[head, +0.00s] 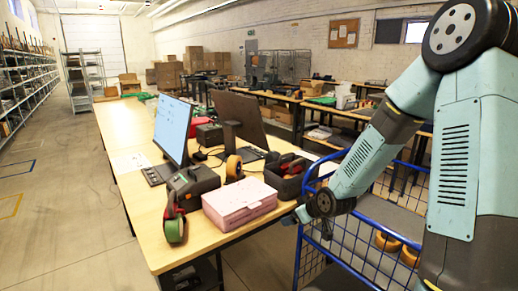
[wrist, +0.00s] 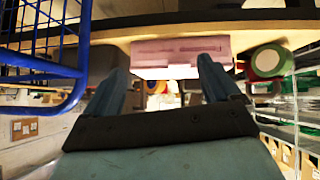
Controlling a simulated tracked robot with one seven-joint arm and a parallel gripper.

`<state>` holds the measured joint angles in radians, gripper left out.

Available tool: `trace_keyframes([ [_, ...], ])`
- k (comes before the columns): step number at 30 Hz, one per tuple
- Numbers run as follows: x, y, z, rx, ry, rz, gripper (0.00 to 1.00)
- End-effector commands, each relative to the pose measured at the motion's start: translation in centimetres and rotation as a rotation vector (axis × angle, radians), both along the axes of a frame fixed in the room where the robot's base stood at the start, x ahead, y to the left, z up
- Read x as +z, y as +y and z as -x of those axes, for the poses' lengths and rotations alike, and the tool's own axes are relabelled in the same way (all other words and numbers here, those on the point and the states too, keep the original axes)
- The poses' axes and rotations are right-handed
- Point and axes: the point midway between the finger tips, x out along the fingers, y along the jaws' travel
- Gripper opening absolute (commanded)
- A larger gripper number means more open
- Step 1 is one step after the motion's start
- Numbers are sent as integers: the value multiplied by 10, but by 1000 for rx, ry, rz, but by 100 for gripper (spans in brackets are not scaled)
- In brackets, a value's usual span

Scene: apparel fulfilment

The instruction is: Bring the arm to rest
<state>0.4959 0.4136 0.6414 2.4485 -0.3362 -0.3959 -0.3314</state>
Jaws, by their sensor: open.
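My arm reaches in from the right in the head view, bent and pointing down toward the table. My gripper (head: 289,218) is at the front right edge of the table, just right of a pink box (head: 239,204). In the wrist view my gripper (wrist: 163,76) has its two fingers spread apart with nothing held between them. The pink box also shows beyond the fingers in the wrist view (wrist: 180,54). Whether a fingertip touches the box cannot be told.
A blue wire cart (head: 297,262) stands under my arm, and its blue frame fills the left of the wrist view (wrist: 40,72). The wooden table (head: 150,215) holds a monitor (head: 172,127), a tape dispenser (head: 174,222) and a black bin (head: 288,180). The floor at left is clear.

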Motion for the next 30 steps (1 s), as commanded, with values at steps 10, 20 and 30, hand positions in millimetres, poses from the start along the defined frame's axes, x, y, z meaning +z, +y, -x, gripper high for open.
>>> trace_keyframes([
  [10, 57, -40, 30, -134, 86, 175, 89],
  [20, 122, -71, 76, -304, 149, 248, 89],
  [30, 189, -90, 143, -476, 201, 223, 89],
])
